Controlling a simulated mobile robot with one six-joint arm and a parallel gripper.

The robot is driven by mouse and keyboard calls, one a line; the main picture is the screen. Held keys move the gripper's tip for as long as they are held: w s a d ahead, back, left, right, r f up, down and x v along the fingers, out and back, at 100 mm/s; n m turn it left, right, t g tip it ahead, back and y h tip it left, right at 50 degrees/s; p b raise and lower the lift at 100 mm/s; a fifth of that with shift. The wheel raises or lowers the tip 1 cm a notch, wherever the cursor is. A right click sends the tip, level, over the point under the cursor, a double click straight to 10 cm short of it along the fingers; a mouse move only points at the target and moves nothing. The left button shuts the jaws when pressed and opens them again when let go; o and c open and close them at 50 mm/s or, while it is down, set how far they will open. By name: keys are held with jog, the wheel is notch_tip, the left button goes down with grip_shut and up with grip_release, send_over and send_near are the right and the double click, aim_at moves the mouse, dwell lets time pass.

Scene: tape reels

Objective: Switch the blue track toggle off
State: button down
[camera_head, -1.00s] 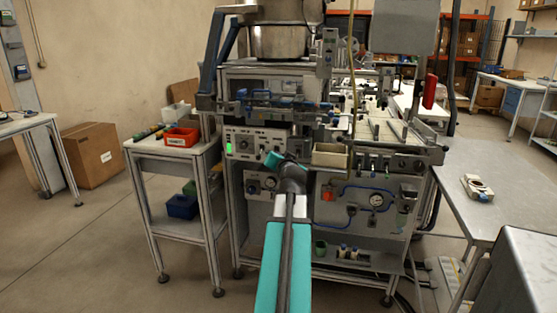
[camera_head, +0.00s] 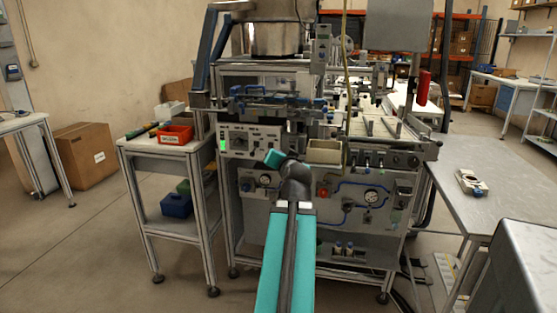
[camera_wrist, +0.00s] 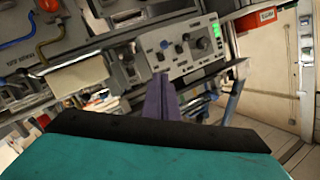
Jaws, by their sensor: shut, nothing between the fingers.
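The grey control panel (camera_head: 252,141) is on the front of the machine, with a lit green indicator at its left end and small knobs and switches. It also shows, turned around, in the wrist view (camera_wrist: 190,50), with its green light at the right and a small blue control (camera_wrist: 164,44) that may be the blue track toggle. The toggle's position is too small to tell. My gripper (camera_wrist: 160,92) is shut and empty, its purple fingers pointing toward the panel and apart from it. In the head view my arm hides part of the machine below and right of the panel.
A side table with a red bin (camera_head: 175,135) stands left of the machine. A cream tray (camera_head: 324,151) juts out right of the panel. Blue tubing and a gauge (camera_head: 371,196) are lower on the machine. A grey table (camera_head: 495,215) stands right.

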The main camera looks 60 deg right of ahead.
jog(key=shift+s+a+f+b, duration=0.1)
jog(key=shift+s+a+b, duration=0.3)
jog(key=shift+b, duration=1.05)
jog(key=shift+s+a+b, duration=0.15)
jog(key=shift+a+b, duration=0.2)
jog(key=shift+b, duration=0.55)
jog(key=shift+b+v, duration=1.2)
jog(key=shift+b, duration=0.35)
jog(key=shift+a, duration=0.1)
